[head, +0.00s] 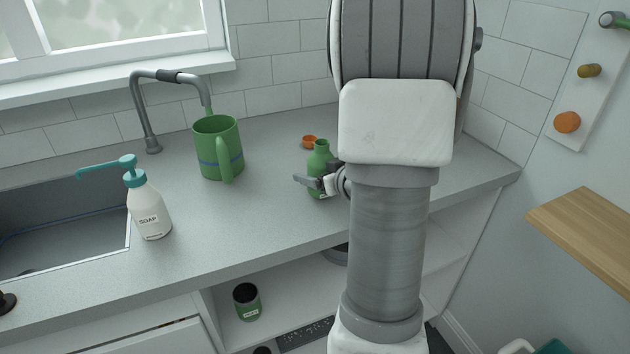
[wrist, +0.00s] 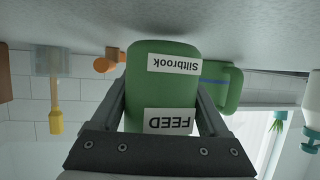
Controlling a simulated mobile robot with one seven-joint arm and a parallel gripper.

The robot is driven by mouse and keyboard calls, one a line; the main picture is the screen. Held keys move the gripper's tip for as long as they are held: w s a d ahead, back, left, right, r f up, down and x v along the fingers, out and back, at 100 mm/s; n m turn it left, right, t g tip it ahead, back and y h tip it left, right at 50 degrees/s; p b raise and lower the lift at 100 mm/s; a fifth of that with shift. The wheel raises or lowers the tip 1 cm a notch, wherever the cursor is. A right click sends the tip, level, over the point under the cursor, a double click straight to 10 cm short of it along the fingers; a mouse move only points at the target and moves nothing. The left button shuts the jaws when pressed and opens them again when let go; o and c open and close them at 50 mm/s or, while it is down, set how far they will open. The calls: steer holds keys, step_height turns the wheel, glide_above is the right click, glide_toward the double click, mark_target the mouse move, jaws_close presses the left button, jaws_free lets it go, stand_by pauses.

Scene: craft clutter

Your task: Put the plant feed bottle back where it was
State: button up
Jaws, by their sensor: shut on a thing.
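The plant feed bottle (head: 319,157) is green, with an open-looking neck and white labels. It stands upright at the counter, in the middle of the head view. My gripper (head: 322,183) is shut on it, a finger on each side, with my arm covering its right. In the wrist view, which is upside down, the bottle (wrist: 162,88) fills the space between the fingers, with labels reading "FEED" and "Siltbrook". Its base is close to the grey counter (head: 270,210); I cannot tell whether it touches.
A small orange object (head: 309,141) lies just behind the bottle. A green jug (head: 212,158) stands to its left, then a soap bottle (head: 149,211) by the sink (head: 60,225). A green tin (head: 247,302) sits on the shelf below. The counter in front of the jug is clear.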

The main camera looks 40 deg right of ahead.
steer(key=shift+f, duration=0.4)
steer(key=shift+f, duration=0.25)
steer(key=o, duration=1.3)
steer(key=shift+c, duration=0.2)
steer(key=shift+r, duration=0.15)
